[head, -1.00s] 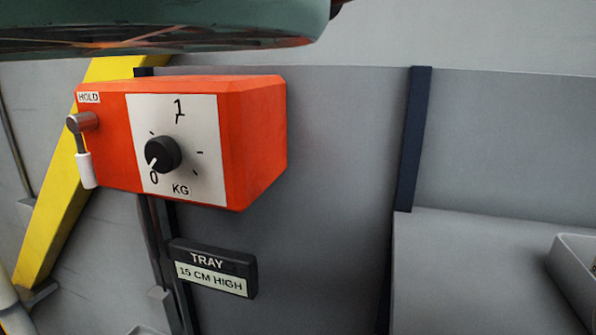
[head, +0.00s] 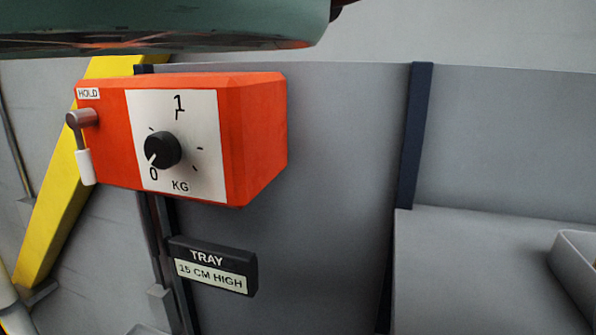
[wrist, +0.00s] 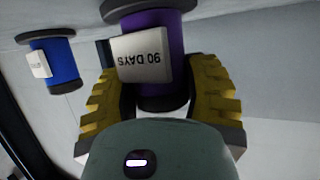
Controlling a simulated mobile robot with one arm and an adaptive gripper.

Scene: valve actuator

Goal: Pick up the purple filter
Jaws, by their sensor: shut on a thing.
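The purple filter (wrist: 164,88) shows in the wrist view, a purple cylinder with dark end caps and a pale label reading "90 DAYS", upside down in the picture. My gripper (wrist: 160,90) has yellow ribbed fingers on both sides of the filter, shut on it. The filter's lower end is partly behind the gripper's body. In the head view neither the filter nor the fingers show.
A blue filter (wrist: 53,62) with a pale label is to the left in the wrist view. In the head view, an orange box (head: 258,140) with a KG dial and HOLD lever is on the grey wall, above a TRAY sign (head: 212,266). A pale tray (head: 575,275) is at right.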

